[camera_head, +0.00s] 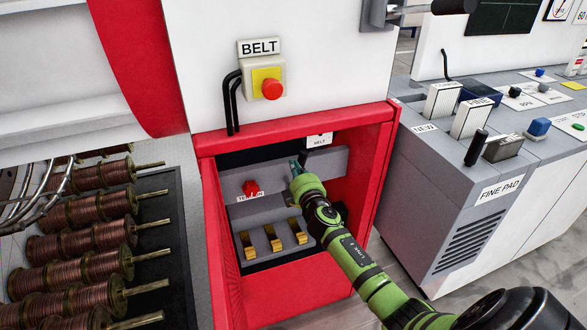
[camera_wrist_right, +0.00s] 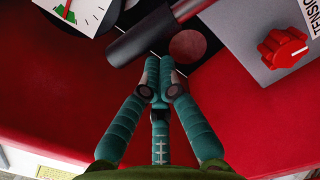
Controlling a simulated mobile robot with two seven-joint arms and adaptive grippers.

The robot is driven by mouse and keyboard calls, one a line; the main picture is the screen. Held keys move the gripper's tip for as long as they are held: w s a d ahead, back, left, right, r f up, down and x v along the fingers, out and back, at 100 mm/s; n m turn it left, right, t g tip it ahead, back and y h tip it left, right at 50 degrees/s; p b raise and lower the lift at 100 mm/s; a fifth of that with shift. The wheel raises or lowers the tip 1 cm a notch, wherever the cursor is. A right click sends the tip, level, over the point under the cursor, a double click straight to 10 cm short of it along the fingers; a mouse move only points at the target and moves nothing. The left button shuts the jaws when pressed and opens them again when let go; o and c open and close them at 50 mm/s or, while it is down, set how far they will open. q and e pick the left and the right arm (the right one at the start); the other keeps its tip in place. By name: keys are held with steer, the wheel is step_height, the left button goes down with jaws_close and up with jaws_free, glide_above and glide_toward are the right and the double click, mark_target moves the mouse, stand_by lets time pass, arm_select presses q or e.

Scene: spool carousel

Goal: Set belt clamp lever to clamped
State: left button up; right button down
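The belt clamp lever appears to be the black cylindrical bar (camera_wrist_right: 140,40) in the right wrist view, lying slantwise beside a dark red round disc (camera_wrist_right: 188,46). In the head view I cannot pick the lever out; my right gripper covers that part of the red-framed recess (camera_head: 300,279). My right gripper (camera_head: 297,166) reaches into this recess. In the wrist view its teal fingers (camera_wrist_right: 158,66) are together at the tips, just short of the bar, with nothing seen between them. Whether they touch the bar I cannot tell. My left gripper is not in view.
A red tension knob (camera_head: 251,188) sits on the grey panel, left of my gripper. A dial gauge (camera_wrist_right: 75,12) is near the bar. Brass-coloured tabs (camera_head: 273,238) stand below. The red frame's walls (camera_head: 376,165) bound the recess. Copper spools (camera_head: 85,240) stand left.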

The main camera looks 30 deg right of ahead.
mark_target(304, 163)
steer(key=shift+s+d+m, duration=0.2)
steer(key=shift+d+m, duration=0.35)
steer(key=shift+m, duration=0.05)
steer(key=shift+s+d+f+m, duration=0.1)
steer(key=shift+s+d+m, duration=0.15)
steer(key=shift+d+m, duration=0.7)
steer(key=s+d+f+m+y+b, duration=0.1)
steer(key=d+f+m+b, duration=0.1)
steer(key=d+f+m, duration=0.5)
steer(key=shift+s+d+m+b, duration=0.15)
steer(key=shift+s+m+b, duration=0.2)
steer(key=shift+m, duration=1.7)
steer(key=shift+w, duration=0.1)
